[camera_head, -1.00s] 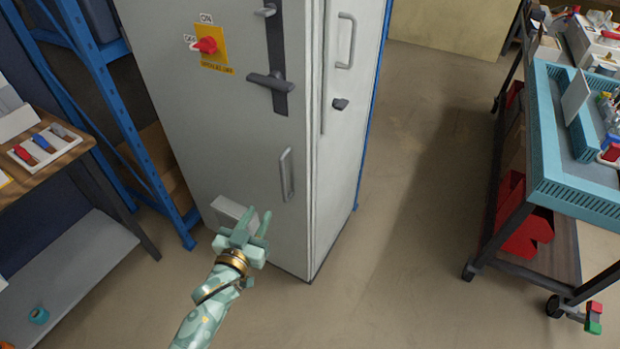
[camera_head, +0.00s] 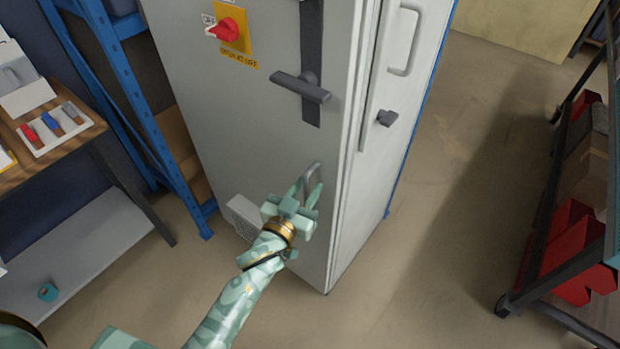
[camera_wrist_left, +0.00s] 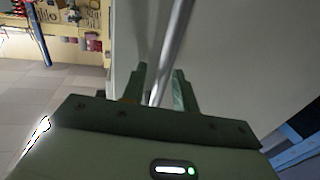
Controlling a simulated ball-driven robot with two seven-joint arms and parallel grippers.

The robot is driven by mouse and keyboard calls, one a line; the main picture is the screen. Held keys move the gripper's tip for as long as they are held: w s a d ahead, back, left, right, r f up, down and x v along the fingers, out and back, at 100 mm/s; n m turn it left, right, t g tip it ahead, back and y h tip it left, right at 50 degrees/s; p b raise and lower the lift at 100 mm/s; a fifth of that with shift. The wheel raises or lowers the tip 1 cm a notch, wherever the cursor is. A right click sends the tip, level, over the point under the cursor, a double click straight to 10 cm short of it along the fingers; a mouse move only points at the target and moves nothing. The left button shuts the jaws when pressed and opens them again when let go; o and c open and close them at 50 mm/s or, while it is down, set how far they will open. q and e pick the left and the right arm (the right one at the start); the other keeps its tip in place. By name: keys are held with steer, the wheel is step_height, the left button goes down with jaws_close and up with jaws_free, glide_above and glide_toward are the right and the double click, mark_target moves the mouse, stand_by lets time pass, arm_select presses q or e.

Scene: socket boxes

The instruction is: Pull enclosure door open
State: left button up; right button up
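The grey enclosure (camera_head: 250,130) stands upright in the head view, its front door flush with the frame. A vertical grey pull handle (camera_head: 311,170) sits low on the door near its right edge. My left gripper (camera_head: 306,190) is at this handle, one finger on each side of it. In the left wrist view the handle bar (camera_wrist_left: 172,48) runs between the two fingers (camera_wrist_left: 159,88), which stand apart; contact is not clear. A dark lever handle (camera_head: 302,88) lies roughly horizontal above. A red rotary switch (camera_head: 223,29) sits on a yellow plate. My right gripper is not visible.
A blue rack (camera_head: 125,95) and a wooden-topped bench (camera_head: 75,140) stand at left. A vent box (camera_head: 240,215) juts from the lower door. A dark cart (camera_head: 560,320) with red bins (camera_head: 570,250) stands at right. The floor (camera_head: 445,190) between is clear.

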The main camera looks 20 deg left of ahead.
arm_select(q)
jaws_close()
